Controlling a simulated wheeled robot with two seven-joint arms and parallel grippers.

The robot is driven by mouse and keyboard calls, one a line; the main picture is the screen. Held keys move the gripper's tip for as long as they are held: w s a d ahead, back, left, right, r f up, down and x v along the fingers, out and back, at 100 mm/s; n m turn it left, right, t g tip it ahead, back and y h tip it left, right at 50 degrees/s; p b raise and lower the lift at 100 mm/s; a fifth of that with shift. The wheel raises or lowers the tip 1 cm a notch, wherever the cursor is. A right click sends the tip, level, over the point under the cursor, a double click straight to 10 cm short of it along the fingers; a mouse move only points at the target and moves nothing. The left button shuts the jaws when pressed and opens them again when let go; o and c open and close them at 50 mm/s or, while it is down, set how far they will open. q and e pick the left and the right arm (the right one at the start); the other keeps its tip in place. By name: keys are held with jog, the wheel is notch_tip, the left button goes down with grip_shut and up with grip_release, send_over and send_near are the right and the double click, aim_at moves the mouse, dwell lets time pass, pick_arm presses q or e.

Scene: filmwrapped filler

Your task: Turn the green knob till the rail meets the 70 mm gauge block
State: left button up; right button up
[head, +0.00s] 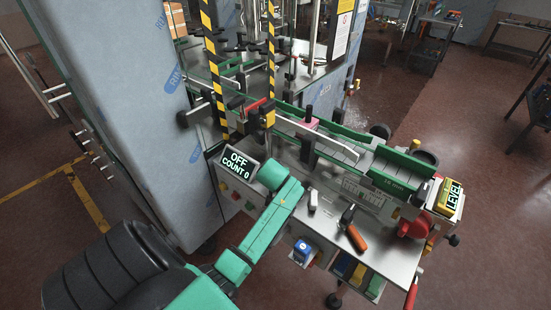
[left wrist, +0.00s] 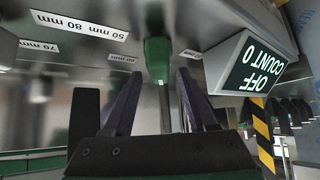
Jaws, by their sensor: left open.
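In the left wrist view, which is upside down, a green knob (left wrist: 157,55) on a thin shaft shows beyond and between the fingers of my left gripper (left wrist: 156,80). The fingers are apart and nothing is between their tips; I cannot tell whether they touch the knob. A white label reading 70 mm (left wrist: 38,70) is on a surface at the left, near labels for other sizes. In the head view, green guide rails (head: 342,130) run along the conveyor. Which block is the 70 mm gauge block I cannot tell. My left gripper is hidden by its arm there.
A display (head: 238,163) reads OFF, COUNT 0. An orange-handled tool (head: 352,230) and a small white piece (head: 313,200) lie on the steel deck. A blue block (head: 301,250) and several coloured ones are below the deck edge.

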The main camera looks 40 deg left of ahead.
pick_arm(q)
jog(key=b+v, duration=0.1)
jog(key=v, duration=1.2)
jog(key=shift+s+r+b, duration=0.2)
jog(key=shift+b, duration=0.15)
jog(key=shift+d, duration=0.15)
